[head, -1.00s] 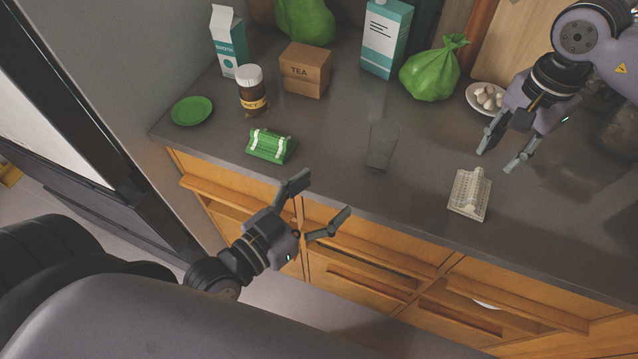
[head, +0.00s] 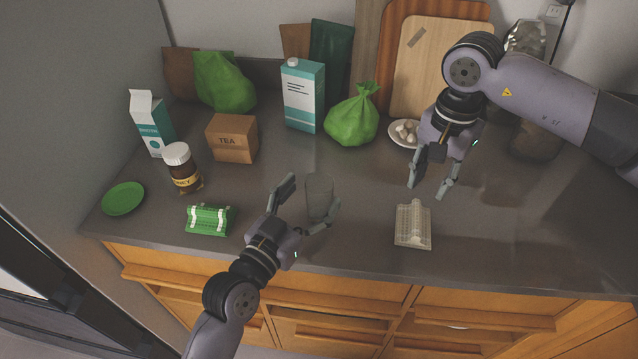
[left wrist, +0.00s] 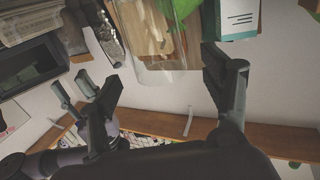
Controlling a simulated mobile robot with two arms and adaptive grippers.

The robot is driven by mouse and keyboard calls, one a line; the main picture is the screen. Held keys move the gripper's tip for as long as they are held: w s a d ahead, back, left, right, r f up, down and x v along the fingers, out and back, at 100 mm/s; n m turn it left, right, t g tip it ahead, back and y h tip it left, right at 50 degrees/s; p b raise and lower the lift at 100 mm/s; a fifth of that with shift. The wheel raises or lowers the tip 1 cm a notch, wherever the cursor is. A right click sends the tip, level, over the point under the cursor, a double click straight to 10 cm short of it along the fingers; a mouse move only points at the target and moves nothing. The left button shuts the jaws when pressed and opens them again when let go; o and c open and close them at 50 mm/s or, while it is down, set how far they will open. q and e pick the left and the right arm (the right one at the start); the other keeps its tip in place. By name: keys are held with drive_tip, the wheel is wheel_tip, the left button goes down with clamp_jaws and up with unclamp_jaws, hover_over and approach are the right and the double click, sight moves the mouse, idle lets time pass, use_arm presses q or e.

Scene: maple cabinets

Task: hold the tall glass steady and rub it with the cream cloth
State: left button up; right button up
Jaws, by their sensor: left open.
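The tall glass (head: 319,186) is clear and stands upright on the dark counter near its front. My left gripper (head: 312,191) is open, with one finger to the left of the glass and the other at its lower right. In the left wrist view the glass (left wrist: 163,55) shows between the spread fingers, and I see no clear contact. The cream cloth (head: 412,228), patterned and with a raised fold, lies on the counter to the right of the glass. My right gripper (head: 427,192) is open and empty, above and behind the cloth.
A green-and-white bundle (head: 209,220), a honey jar (head: 182,170) and a green plate (head: 123,198) are on the left. A tea box (head: 231,140), teal carton (head: 302,98), green bag (head: 352,118) and plate of eggs (head: 396,140) stand behind. The right front counter is clear.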

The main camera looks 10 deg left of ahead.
use_arm(q)
drive_tip(key=shift+x, duration=1.9)
drive_tip(key=c, duration=1.4)
